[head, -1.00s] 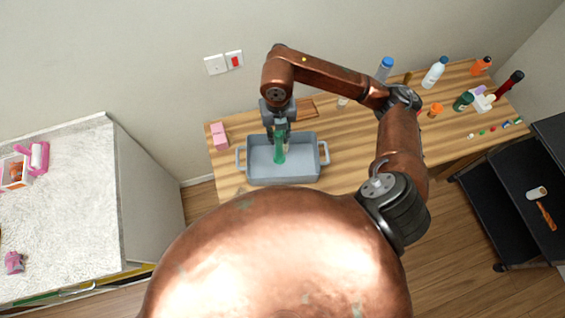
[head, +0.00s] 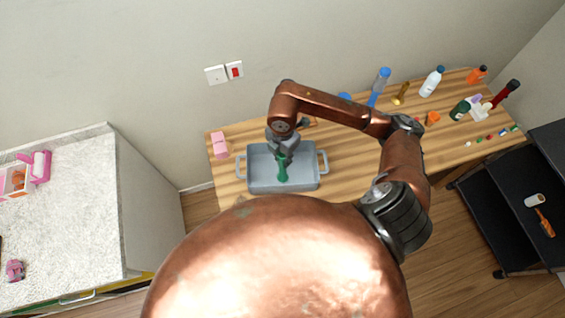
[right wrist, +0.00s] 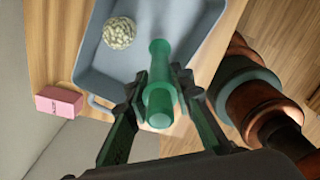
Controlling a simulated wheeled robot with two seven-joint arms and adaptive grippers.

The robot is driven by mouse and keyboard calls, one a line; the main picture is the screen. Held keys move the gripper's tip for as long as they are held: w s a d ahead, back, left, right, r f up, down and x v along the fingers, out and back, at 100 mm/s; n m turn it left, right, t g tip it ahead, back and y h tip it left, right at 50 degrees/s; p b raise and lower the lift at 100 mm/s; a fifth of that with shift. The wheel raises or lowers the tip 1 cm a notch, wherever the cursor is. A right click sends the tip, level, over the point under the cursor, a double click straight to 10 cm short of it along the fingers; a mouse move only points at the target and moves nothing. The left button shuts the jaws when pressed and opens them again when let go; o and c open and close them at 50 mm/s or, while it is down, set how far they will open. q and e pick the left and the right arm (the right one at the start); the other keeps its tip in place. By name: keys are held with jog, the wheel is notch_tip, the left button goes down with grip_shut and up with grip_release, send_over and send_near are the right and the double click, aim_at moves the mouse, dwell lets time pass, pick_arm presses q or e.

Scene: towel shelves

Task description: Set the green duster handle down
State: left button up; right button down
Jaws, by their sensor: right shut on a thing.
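The green duster handle (head: 283,173) is upright or nearly so, within the outline of the grey tray (head: 322,172) on the wooden table. My right gripper (head: 283,151) is above the tray and shut on the handle. In the right wrist view the green handle (right wrist: 160,70) stands between the two fingers of the right gripper (right wrist: 160,92), with the tray (right wrist: 203,60) behind it. I cannot tell whether the handle's lower end touches the tray floor. My left gripper is not in view.
A pale knobbly ball (right wrist: 119,33) lies in the tray beside the handle. A pink box (head: 220,146) stands left of the tray. Several bottles, including a white one (head: 431,82), stand at the table's right. A black cart (head: 515,190) is at the far right.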

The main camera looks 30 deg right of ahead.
jog(key=shift+f, duration=1.85)
jog(key=shift+f, duration=0.2)
jog(key=c, duration=1.7)
grip_release()
notch_tip(320, 180, up, 12)
jog(key=shift+r+b, duration=0.25)
jog(key=shift+b, duration=0.1)
